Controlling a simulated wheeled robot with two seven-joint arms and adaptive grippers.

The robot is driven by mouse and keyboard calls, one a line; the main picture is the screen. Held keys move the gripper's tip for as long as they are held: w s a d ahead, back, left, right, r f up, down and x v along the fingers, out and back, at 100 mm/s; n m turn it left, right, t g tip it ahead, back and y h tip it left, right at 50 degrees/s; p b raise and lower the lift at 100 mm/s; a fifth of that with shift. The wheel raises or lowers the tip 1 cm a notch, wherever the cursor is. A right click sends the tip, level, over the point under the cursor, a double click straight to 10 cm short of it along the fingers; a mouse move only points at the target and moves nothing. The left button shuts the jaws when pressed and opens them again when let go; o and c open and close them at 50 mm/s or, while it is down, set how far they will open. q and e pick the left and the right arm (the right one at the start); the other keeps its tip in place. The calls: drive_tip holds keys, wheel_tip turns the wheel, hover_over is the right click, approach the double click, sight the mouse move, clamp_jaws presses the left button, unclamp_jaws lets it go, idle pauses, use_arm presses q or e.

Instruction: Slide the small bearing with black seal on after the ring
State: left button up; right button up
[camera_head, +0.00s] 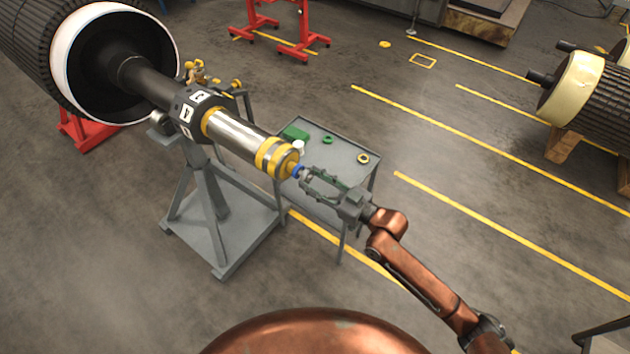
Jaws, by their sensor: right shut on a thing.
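The shaft (236,135) has a polished section, and yellow bands (276,158) circle its end. A small blue part (297,171) shows at the tip of the shaft. My right gripper (307,174) is at this tip, its fingers pointing left along the shaft's line. It is shut on a small grey round part, mostly hidden by the fingertips. I cannot make out a black seal on it, nor whether it touches the blue part. A yellow ring-shaped part (363,158) with a dark centre lies on the grey table. My left gripper is not in view.
A grey stand (213,200) supports the shaft. Another rotor (590,95) lies at right. The floor between is clear.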

drive_tip(key=shift+w+a+r, duration=0.1)
drive_tip(key=shift+w+a, duration=0.25)
drive_tip(key=shift+a, duration=0.15)
drive_tip(key=shift+w+a, duration=0.2)
drive_tip(key=shift+a, duration=0.1)
idle(0.5)
drive_tip(key=o, duration=1.1)
drive_tip(key=shift+o, duration=0.3)
drive_tip(key=o, duration=0.5)
drive_tip(key=shift+s, duration=0.1)
drive_tip(key=shift+p+v, duration=0.45)
drive_tip(key=shift+v, duration=4.1)
